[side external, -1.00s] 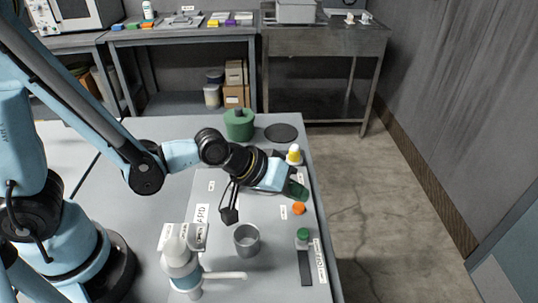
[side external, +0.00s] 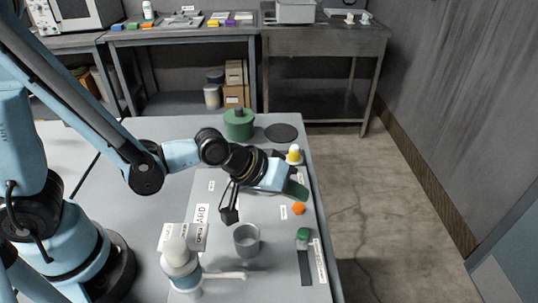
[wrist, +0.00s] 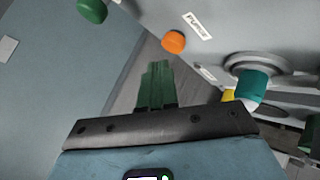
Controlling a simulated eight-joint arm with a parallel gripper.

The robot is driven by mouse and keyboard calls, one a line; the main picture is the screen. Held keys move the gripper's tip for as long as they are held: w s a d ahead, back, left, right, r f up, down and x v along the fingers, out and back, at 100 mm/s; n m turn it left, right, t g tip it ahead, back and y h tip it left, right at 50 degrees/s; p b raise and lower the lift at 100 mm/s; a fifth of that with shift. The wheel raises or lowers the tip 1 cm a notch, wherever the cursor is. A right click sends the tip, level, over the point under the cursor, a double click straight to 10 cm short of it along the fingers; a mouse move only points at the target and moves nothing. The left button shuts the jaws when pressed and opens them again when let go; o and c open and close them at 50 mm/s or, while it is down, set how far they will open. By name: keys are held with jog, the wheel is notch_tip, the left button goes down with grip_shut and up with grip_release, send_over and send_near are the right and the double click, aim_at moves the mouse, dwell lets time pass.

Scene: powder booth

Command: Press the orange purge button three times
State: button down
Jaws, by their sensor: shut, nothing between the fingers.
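The orange purge button (side external: 298,209) is a small round knob near the right edge of the grey table. In the wrist view the orange button (wrist: 173,41) sits just beyond and slightly right of the fingertips, next to a white label that appears to read PURGE (wrist: 198,25). My gripper (side external: 300,194) is shut and empty, its green fingers above the table a little behind the button in the side view. In the wrist view my gripper (wrist: 157,66) shows both fingers together, apart from the button in the picture. Whether the button is pressed in cannot be told.
A green knob (side external: 303,233) stands in front of the button and a yellow-and-white knob (side external: 294,155) behind it. A grey cup (side external: 247,240) and a white-and-blue container (side external: 180,262) stand nearer the camera. A green canister (side external: 239,124) is at the back.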

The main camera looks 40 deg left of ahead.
aim_at(294, 206)
jog(key=shift+f, duration=0.15)
jog(key=shift+f, duration=0.3)
jog(key=shift+f, duration=0.4)
dwell(0.9)
jog(key=shift+r, duration=0.85)
jog(key=shift+r, duration=2.5)
jog(key=shift+r, duration=0.1)
dwell(0.8)
jog(key=shift+r, duration=1.8)
